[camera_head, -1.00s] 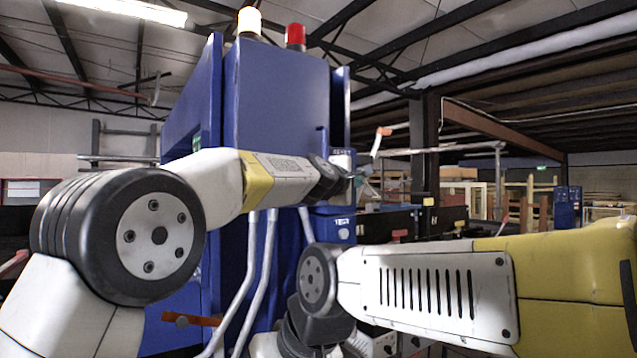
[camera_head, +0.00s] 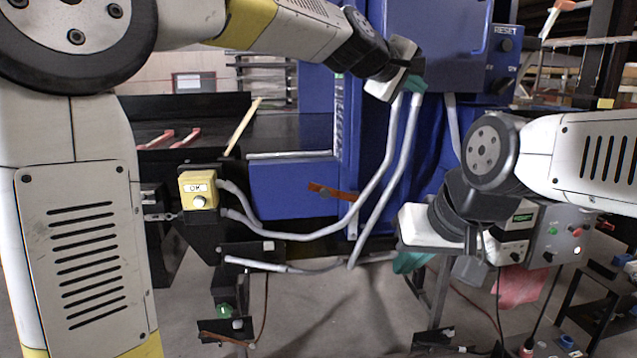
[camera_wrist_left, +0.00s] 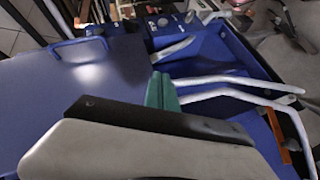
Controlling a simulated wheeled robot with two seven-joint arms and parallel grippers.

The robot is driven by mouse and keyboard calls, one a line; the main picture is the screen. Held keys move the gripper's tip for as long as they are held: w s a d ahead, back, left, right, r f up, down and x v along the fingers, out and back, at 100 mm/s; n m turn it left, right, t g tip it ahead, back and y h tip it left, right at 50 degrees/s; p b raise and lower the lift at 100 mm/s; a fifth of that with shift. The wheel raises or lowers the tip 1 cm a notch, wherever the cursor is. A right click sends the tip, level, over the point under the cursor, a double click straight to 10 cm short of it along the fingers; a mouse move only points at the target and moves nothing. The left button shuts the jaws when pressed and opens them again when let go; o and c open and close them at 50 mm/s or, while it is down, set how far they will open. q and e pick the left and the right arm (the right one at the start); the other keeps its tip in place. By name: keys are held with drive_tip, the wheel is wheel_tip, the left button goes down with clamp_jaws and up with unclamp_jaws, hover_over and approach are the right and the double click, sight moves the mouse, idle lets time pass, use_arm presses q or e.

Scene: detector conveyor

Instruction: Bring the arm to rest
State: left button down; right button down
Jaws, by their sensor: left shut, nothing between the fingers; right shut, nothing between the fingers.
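My left gripper (camera_head: 414,86) is in front of the blue machine (camera_head: 436,50) in the head view, with its teal fingertips shut and empty. The fingertips also show in the left wrist view (camera_wrist_left: 162,92), close together above a blue panel, beside grey conduits. I cannot tell whether they touch the machine. My right gripper (camera_head: 410,262) is lower, in front of the machine's lower part, with its teal fingertips shut and pointing down-left. Its palm hides part of the fingers. Both arms are bent in front of me.
A yellow button box (camera_head: 198,190) sits at the left on a black bracket. Grey conduits (camera_head: 385,165) run down the machine's front. A control panel with red and green buttons (camera_head: 562,240) is at the right, near my right wrist. The floor (camera_head: 345,318) below is partly clear.

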use_arm(q)
drive_tip(key=s+a+f+m+y, duration=0.1)
drive_tip(key=s+a+f, duration=0.15)
drive_tip(key=a, duration=0.35)
drive_tip(key=s+a+f+m+y, duration=0.1)
drive_tip(key=a+f, duration=0.2)
drive_tip(key=a, duration=0.4)
drive_tip(key=s+a+f+m+g+y, duration=0.3)
drive_tip(key=s+a+f+y, duration=0.3)
drive_tip(key=s+a+f, duration=1.4)
drive_tip(key=s+a+g, duration=0.1)
drive_tip(key=s+a, duration=0.1)
drive_tip(key=shift+a, duration=0.3)
